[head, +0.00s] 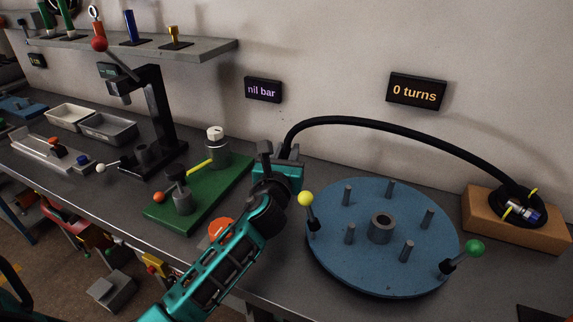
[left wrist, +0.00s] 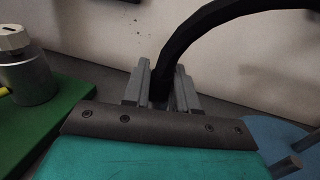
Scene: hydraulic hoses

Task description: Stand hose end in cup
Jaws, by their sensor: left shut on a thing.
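A black hose (head: 400,124) arcs over the blue round plate, from my left gripper (head: 284,153) to a metal fitting (head: 527,213) on a wooden block. My left gripper is shut on the hose near its left end, close to the wall. In the left wrist view the hose (left wrist: 215,17) comes down between the two grey fingers (left wrist: 161,92); its tip is hidden. An orange round thing (head: 221,228) shows partly behind my left arm; I cannot tell whether it is the cup. No other clear cup shows. My right gripper is not in view.
The blue plate (head: 345,270) has several upright pegs, a central hub, and yellow and green knobs. A green board (head: 163,215) with a valve and a grey cylinder (head: 216,150) stands left of my gripper. A black press (head: 164,110) stands further left.

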